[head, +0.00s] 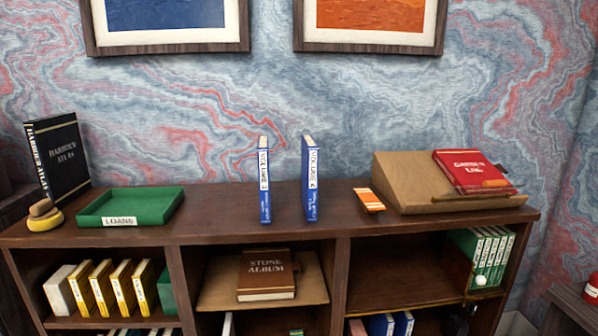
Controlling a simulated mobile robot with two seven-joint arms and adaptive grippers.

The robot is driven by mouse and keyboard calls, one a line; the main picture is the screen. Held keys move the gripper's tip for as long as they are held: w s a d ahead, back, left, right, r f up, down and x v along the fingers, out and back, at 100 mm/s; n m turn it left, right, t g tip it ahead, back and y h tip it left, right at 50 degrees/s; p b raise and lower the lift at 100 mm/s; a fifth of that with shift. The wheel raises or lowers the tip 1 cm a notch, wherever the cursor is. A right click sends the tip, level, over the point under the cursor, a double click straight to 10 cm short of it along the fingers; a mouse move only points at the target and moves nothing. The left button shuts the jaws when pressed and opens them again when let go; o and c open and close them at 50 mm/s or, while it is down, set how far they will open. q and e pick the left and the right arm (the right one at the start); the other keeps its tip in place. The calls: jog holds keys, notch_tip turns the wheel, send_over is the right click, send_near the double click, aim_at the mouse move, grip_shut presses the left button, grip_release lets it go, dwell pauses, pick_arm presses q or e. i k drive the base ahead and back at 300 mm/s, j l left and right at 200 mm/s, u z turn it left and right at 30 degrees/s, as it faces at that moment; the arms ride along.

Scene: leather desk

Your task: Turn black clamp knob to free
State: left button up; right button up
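I cannot make out a black clamp knob for certain. A small dark shape (456,318) shows at the bottom edge, below the right-hand shelf; it is cut off and too dark to tell what it is. A small white round piece (480,281) sits at the foot of the green volumes (482,255) in the right-hand compartment, beside a brown upright panel. Neither my left nor my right gripper shows in the head view.
The bookcase top (235,228) bears a black atlas (58,155), green tray (160,206), two blue volumes (264,180), an orange-and-white card (369,200), and a sloped stand (405,180) with a red book (470,172).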

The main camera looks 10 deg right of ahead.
aim_at(472, 306)
jog(key=z, duration=1.35)
